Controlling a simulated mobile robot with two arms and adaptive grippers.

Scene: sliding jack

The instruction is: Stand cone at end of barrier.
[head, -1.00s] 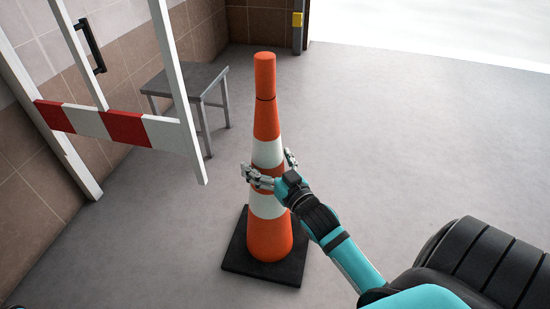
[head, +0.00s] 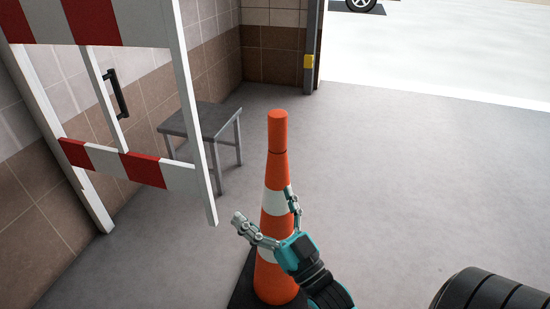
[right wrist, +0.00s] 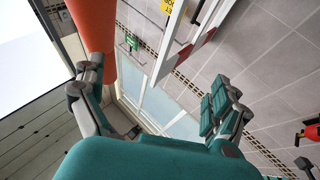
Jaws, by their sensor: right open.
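The orange and white traffic cone (head: 276,168) stands upright on its black base (head: 244,287) on the floor, right of the barrier's near post. The red-and-white barrier (head: 141,168) stands at the left, with boards between white posts. My right gripper (head: 265,204) is open in front of the cone's middle. One finger reaches out left of the cone and the other lies over its right side; contact cannot be told. In the right wrist view, the orange cone (right wrist: 93,22) is behind the left finger, and the space between the fingers is empty. My left gripper is not in view.
A small grey table (head: 205,119) stands behind the barrier by the tiled wall (head: 273,55). A post with a yellow box (head: 308,62) marks the edge of a bright opening.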

